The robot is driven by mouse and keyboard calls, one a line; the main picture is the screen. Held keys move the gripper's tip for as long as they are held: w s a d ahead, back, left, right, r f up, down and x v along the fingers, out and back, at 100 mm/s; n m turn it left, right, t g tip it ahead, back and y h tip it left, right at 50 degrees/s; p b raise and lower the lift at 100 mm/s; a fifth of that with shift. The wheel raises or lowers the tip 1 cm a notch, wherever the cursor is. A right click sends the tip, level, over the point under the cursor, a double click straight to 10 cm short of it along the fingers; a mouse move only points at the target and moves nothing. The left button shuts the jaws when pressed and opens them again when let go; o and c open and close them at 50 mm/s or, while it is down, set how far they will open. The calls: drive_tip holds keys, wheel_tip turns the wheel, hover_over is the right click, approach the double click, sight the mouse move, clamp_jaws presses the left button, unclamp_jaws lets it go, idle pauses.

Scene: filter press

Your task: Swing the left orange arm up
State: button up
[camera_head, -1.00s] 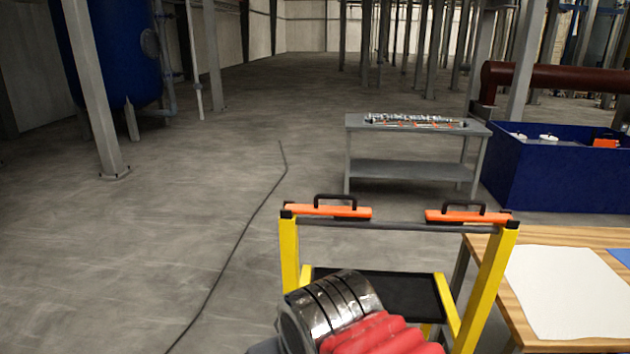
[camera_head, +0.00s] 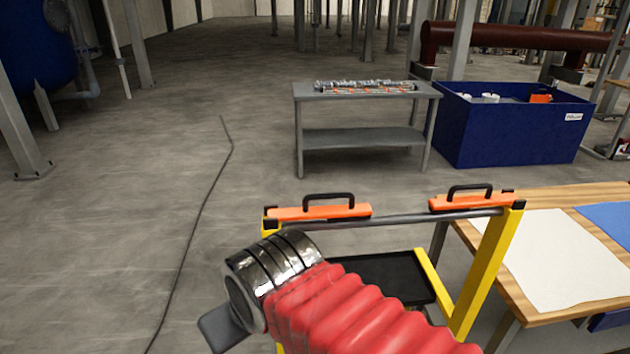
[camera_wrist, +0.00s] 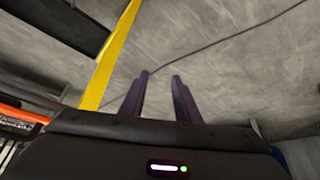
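The left orange arm (camera_head: 320,211) lies flat along the top bar of a yellow frame (camera_head: 488,270), at its left post, with its black handle on top. The right orange arm (camera_head: 472,200) lies likewise near the right post. In the wrist view, my gripper (camera_wrist: 160,85) has two dark fingers apart with bare floor between them. It points down past a yellow post (camera_wrist: 108,60), touching no orange arm. An orange bar (camera_wrist: 20,113) shows at the left edge there; I cannot tell which arm it is. In the head view, my red-sleeved arm hides part of the frame.
A wooden table (camera_head: 548,300) with a white sheet (camera_head: 545,262) stands right of the frame. A grey table (camera_head: 310,92) with small parts and a blue bin (camera_head: 510,137) stand behind. A dark cable (camera_head: 195,235) runs over open floor at left.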

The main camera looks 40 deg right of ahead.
idle(0.3)
wheel_tip(320, 180, up, 24)
drive_tip(key=f+n+g+h, duration=0.1)
drive_tip(key=n+g, duration=0.3)
drive_tip(key=n, duration=0.7)
hover_over(327, 196)
drive_tip(key=s+a, duration=0.2)
drive_tip(key=shift+s+d+r, duration=0.15)
drive_tip(key=shift+d+r, duration=0.15)
drive_tip(key=shift+r, duration=0.15)
drive_tip(key=shift+f, duration=0.1)
drive_tip(key=f, duration=0.4)
drive_tip(key=w+d+f, duration=0.1)
drive_tip(key=f, duration=0.4)
drive_tip(key=w+f, duration=0.1)
drive_tip(key=f, duration=0.3)
drive_tip(key=shift+w+d+f, duration=0.15)
drive_tip(key=shift+d+f, duration=0.05)
drive_tip(key=shift+d, duration=0.05)
drive_tip(key=shift+c, duration=0.5)
clamp_jaws()
